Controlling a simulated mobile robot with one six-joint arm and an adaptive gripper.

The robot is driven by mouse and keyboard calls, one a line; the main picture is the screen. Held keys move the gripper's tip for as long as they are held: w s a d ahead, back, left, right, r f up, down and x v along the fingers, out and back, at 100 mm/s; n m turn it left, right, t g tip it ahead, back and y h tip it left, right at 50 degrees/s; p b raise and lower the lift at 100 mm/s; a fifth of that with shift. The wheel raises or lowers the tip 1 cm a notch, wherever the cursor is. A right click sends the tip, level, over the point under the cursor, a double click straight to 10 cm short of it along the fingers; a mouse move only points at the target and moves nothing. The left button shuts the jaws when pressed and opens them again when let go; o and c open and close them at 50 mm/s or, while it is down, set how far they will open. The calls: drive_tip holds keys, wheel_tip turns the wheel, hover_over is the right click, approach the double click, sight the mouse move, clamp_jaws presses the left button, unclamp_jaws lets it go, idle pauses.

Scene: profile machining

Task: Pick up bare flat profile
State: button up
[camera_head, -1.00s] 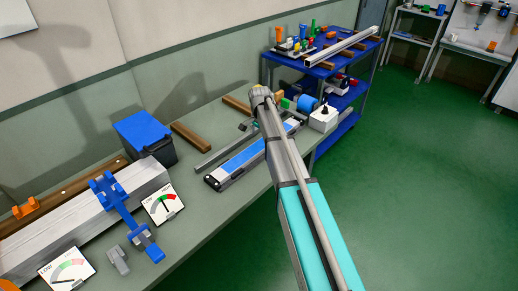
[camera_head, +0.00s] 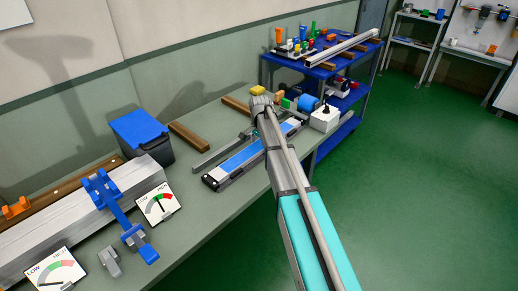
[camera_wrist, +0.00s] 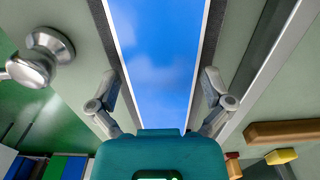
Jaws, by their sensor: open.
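A bare grey metal bar (camera_head: 221,153) lies flat on the bench behind a blue-topped strip (camera_head: 240,158) with grey sides. I cannot tell whether this bar or the long silver profile (camera_head: 343,48) on the blue cart is the bare flat profile. My gripper (camera_wrist: 160,82) is open, with one finger on each side of the blue-topped strip, which also shows in the wrist view (camera_wrist: 158,45). I see no grip on it. The grey bar is right of my fingers in the wrist view (camera_wrist: 272,62).
A silver knob (camera_wrist: 42,58) is left of the strip in the wrist view. A brown block (camera_head: 190,138), a yellow block (camera_head: 258,89) and a white box (camera_head: 323,118) are on the bench. A black bin with a blue lid (camera_head: 143,135) stands left. Green floor is clear at right.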

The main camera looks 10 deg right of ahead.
sight(260, 145)
idle(0.3)
drive_tip(key=c, duration=1.1)
drive_tip(key=shift+o, duration=0.2)
drive_tip(key=shift+r, duration=0.25)
wheel_tip(260, 145, up, 3)
drive_tip(key=p, duration=0.3)
drive_tip(key=s+r+p, duration=0.9)
drive_tip(key=s+p, duration=0.1)
drive_tip(key=s, duration=0.4)
drive_tip(key=shift+d+r, duration=0.3)
drive_tip(key=shift+d, duration=0.15)
